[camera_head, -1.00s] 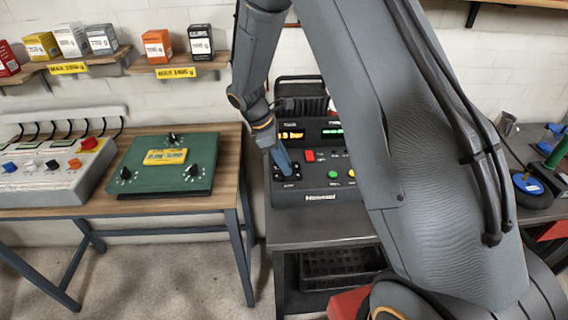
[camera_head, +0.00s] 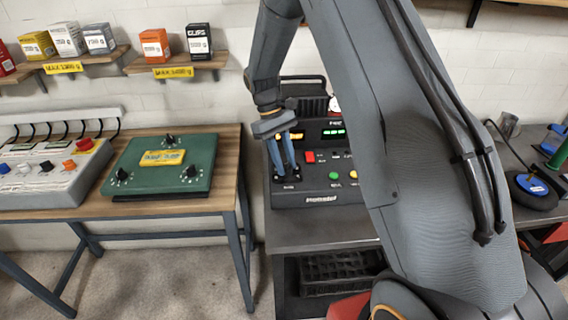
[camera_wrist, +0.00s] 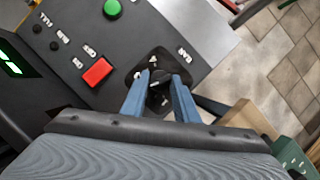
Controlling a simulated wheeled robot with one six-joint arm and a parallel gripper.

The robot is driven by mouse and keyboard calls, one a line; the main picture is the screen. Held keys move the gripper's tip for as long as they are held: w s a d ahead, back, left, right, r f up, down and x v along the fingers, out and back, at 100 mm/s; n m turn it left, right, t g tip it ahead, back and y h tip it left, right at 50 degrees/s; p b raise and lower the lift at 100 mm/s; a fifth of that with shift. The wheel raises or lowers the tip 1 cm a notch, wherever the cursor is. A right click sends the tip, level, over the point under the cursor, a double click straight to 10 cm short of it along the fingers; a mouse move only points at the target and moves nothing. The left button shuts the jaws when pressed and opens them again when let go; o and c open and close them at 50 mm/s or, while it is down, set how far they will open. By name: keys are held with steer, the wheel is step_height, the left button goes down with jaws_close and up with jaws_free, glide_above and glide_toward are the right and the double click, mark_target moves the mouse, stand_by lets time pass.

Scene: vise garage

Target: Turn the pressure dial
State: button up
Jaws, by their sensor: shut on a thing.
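The black pressure dial (camera_wrist: 158,92) sits on the dark sloped panel of the machine, and it shows between my fingertips in the wrist view. My gripper (camera_wrist: 158,82) has its two blue fingers on either side of the dial, shut on it. In the head view my gripper (camera_head: 285,175) reaches down to the left part of the black control machine (camera_head: 320,200). The dial is mostly hidden there by the fingers. The machine has orange and green displays at its top.
A red square button (camera_wrist: 97,72) and a green button (camera_wrist: 112,8) lie near the dial. A green box with dials (camera_head: 150,185) and a grey switch box (camera_head: 50,185) stand on the wooden table to the left. Shelves with small boxes (camera_head: 155,45) hang above.

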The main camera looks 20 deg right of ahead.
steer(key=shift+m, duration=0.6)
steer(key=shift+y, duration=0.3)
steer(key=o, duration=1)
steer(key=shift+o, duration=0.2)
steer(key=shift+r, duration=0.1)
steer(key=d+b+v, duration=0.1)
steer(key=b+v, duration=0.1)
steer(key=v, duration=0.5)
steer(key=shift+w+a+r+b, duration=0.2)
steer(key=shift+a+r+b, duration=0.1)
steer(key=shift+a, duration=0.25)
steer(key=shift+s, duration=0.15)
